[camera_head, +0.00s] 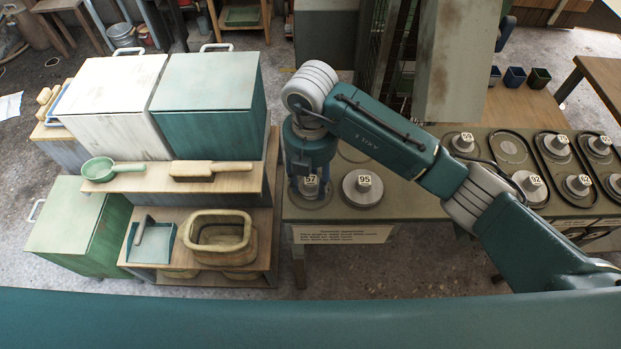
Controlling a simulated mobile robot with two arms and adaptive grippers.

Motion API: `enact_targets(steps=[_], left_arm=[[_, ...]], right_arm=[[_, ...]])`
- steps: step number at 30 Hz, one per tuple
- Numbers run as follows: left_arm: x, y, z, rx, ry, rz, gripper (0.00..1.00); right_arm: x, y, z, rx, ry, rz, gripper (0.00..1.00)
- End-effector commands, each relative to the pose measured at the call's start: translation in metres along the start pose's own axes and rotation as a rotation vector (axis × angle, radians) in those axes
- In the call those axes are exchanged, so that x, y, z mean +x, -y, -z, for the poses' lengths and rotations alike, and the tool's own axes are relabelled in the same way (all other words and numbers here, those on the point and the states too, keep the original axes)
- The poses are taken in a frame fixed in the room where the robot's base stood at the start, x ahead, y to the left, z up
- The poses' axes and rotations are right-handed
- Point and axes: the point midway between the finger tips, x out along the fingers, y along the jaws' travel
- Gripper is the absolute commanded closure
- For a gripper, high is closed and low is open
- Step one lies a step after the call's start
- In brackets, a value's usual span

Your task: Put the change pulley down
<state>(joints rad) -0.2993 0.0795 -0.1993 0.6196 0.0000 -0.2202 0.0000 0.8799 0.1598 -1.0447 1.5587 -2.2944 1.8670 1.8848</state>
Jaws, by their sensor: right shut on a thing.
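My right gripper (308,172) points down at the left end of the workbench (420,206). It is shut on the change pulley (311,188), a small grey metal pulley with a white tag that reads 57. The pulley is over a round grey spot on the bench, and I cannot tell whether it touches the surface. The gripper and forearm hide part of the pulley. My left gripper is not in view.
A pulley tagged 95 (362,188) stands close on the right. An empty round spot (353,153) lies behind it. Further right are several tagged pulleys with belts. A wooden shelf (262,200) with a basin (219,237) stands left of the bench.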

Motion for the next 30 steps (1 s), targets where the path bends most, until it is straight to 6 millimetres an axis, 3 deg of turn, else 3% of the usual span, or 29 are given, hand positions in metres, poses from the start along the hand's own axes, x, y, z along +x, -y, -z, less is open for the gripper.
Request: enact_targets(steps=[2, 3, 6, 17, 20, 30], left_arm=[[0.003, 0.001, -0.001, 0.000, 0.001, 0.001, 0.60], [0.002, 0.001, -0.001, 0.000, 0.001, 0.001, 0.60], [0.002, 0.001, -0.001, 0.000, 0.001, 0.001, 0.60], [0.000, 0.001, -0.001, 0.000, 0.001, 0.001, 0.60], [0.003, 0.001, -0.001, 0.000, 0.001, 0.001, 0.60], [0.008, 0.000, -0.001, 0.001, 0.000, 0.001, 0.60]], right_arm=[[0.003, 0.000, 0.000, 0.000, 0.000, 0.000, 0.85], [0.003, 0.000, 0.000, 0.000, 0.000, 0.000, 0.53], [0.002, 0.000, 0.000, 0.000, 0.000, 0.000, 0.38], [-0.004, -0.001, 0.000, 0.000, 0.000, -0.002, 0.38], [-0.017, -0.001, 0.000, -0.001, 0.001, -0.003, 0.38], [-0.091, -0.001, -0.002, 0.000, 0.005, -0.004, 0.38]])
